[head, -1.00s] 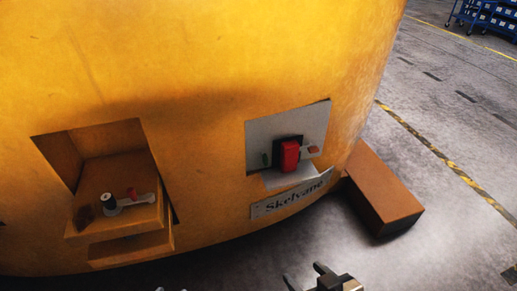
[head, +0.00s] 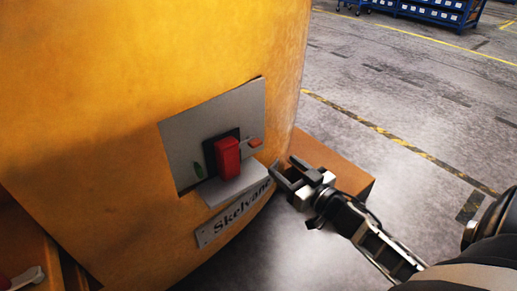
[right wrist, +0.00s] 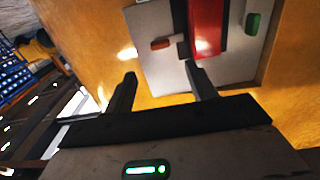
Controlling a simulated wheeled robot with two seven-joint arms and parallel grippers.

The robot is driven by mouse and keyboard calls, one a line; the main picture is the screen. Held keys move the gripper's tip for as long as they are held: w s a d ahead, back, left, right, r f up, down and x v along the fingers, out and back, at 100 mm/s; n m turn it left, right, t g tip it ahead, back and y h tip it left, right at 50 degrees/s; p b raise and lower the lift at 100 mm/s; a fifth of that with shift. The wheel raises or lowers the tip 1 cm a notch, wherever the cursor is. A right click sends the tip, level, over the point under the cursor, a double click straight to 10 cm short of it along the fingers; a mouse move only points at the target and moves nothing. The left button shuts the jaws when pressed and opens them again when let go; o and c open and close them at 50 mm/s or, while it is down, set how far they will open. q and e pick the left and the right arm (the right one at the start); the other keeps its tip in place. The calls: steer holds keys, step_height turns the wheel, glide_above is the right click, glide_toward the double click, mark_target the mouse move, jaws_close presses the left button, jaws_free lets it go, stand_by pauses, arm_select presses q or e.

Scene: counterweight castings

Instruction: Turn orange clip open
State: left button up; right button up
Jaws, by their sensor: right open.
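The small orange clip (head: 255,142) sits on a thin grey arm at the right side of the grey recessed panel (head: 180,140), beside a red block (head: 229,158). In the right wrist view the clip (right wrist: 160,43) lies across the grey panel, just beyond the fingertips and roughly between them. My right gripper (head: 282,168) is open and empty, below and right of the clip and apart from it. Its two dark fingers (right wrist: 160,74) point at the panel in the right wrist view. My left gripper is not in view.
A green piece (head: 198,170) is at the panel's left. A "Skelvane" plate (head: 232,215) is below it on the yellow casting (head: 90,110). A brown block (head: 340,168) stands on the floor behind my right gripper. Open floor lies to the right.

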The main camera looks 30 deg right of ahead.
mark_target(258, 145)
steer(key=w, duration=0.3)
steer(key=w+b, duration=0.1)
steer(key=w, duration=0.3)
steer(key=w+a, duration=0.1)
steer(key=w, duration=0.3)
steer(key=shift+w+b, duration=0.1)
steer(key=shift+b, duration=0.2)
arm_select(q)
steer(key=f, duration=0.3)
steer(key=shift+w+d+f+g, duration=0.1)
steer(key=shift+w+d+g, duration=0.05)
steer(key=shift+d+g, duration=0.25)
arm_select(e)
steer(key=shift+w, duration=0.1)
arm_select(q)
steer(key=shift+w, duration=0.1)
arm_select(e)
steer(key=c, duration=1)
